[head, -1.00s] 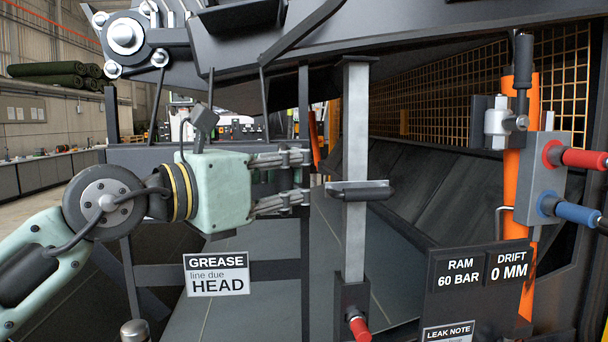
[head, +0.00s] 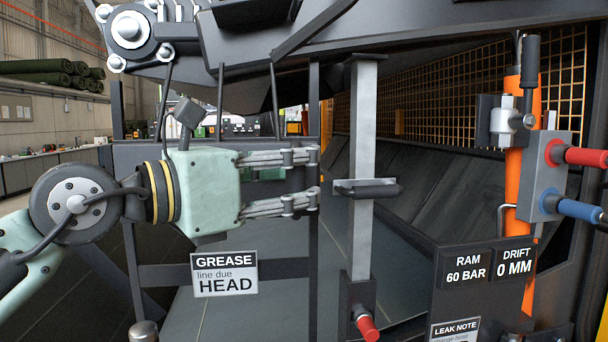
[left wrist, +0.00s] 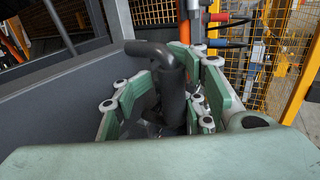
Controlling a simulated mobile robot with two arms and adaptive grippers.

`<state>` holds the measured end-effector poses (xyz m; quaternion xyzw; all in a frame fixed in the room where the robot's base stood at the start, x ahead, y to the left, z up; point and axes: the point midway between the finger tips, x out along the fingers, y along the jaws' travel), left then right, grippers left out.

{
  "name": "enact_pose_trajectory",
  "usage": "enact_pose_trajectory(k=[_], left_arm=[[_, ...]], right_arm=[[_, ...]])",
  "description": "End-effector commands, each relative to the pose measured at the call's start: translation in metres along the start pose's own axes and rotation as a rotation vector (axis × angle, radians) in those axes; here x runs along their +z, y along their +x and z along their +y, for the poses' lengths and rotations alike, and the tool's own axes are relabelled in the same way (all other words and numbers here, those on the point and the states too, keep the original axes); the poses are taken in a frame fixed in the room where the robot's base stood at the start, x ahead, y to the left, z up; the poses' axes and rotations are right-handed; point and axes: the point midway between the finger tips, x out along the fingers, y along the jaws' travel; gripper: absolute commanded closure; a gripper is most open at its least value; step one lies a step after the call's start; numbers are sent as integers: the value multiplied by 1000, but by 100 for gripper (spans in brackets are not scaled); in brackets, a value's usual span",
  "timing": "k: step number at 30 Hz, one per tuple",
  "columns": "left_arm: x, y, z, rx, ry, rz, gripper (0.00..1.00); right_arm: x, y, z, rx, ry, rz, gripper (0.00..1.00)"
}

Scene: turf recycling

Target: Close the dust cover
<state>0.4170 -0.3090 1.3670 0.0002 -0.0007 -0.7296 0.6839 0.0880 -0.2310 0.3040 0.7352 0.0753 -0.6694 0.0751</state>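I cannot make out for certain which part is the dust cover. A grey upright post (head: 362,130) with a dark crosswise handle (head: 372,189) stands right of my left gripper (head: 318,175). My left gripper is open, its two fingers apart and pointing right at the handle, with a small gap in the head view. In the left wrist view, a dark bent bar (left wrist: 168,75) shows between the spread green fingers (left wrist: 172,100); contact cannot be told. My right gripper is not in view.
A red-tipped fitting (head: 367,325) is at the post's foot. An orange cylinder (head: 512,185) and a grey block with red (head: 580,155) and blue (head: 578,209) connectors stand at right. A GREASE sign (head: 224,274) hangs below the gripper. A dark beam (head: 430,35) crosses above.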

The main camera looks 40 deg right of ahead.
Motion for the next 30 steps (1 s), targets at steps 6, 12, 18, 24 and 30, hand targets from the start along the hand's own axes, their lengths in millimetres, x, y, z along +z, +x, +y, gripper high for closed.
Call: enact_pose_trajectory(k=[6, 12, 18, 24, 30], left_arm=[[2, -1, 0, 1, -1, -4, 68], [1, 0, -1, -3, -1, -2, 68], [0, -3, -2, -4, -1, 0, 68], [0, -33, -1, -2, 0, -1, 68], [0, -77, 0, 1, 0, -2, 68]], right_arm=[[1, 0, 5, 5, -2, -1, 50], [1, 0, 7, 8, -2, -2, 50], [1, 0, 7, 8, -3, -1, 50], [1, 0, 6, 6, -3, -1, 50], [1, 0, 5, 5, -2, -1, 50]])
